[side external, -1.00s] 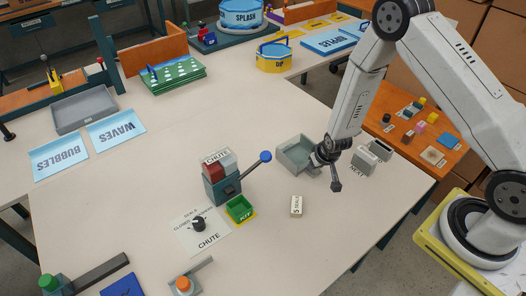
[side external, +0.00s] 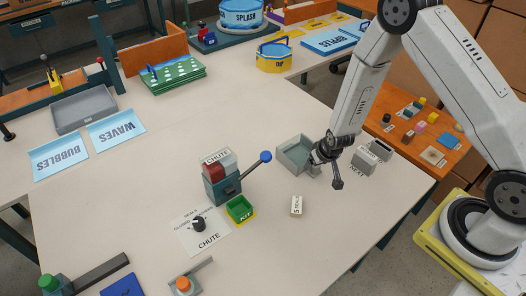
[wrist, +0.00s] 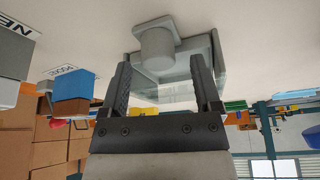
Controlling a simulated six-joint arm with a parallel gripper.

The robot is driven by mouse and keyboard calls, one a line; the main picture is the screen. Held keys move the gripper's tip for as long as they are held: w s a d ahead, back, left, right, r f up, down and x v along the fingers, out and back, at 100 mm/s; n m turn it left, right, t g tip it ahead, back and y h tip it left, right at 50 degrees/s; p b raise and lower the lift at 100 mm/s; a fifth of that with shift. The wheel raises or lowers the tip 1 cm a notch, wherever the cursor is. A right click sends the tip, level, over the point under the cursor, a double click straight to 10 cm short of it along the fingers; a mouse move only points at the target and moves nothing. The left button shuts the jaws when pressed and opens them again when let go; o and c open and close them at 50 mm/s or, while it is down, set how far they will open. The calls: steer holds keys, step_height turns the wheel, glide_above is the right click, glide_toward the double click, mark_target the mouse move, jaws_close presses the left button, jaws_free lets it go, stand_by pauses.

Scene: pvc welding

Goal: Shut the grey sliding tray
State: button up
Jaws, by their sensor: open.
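A grey open-topped tray (side external: 288,156) sits on the table left of my gripper in the side view. My gripper (side external: 336,181) points down beside the tray's right end, its fingers just above the table. In the wrist view my gripper (wrist: 162,75) has its two dark fingers apart, with nothing clamped between them. A grey knob-like block (wrist: 156,44) and a pale, see-through-looking box (wrist: 165,88) show beyond and between the fingers. I cannot tell whether a finger touches the tray. The wrist hides part of its right end.
Two grey labelled blocks (side external: 365,160) stand close to the right of my gripper. A small white label block (side external: 297,205) lies in front. The chute unit with a blue-knobbed lever (side external: 265,157) stands to the left. The table behind the tray is clear.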

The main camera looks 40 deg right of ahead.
steer(key=v, duration=0.6)
stand_by(0.4)
steer(key=shift+r, duration=0.1)
steer(key=s+a+r+n+g, duration=0.1)
steer(key=s+a+r, duration=0.1)
steer(key=s+r, duration=0.3)
steer(key=s+a+r+n+y, duration=0.1)
steer(key=s+a+r+n, duration=0.1)
steer(key=s+r, duration=0.4)
step_height(320, 180, up, 5)
steer(key=shift+g, duration=0.4)
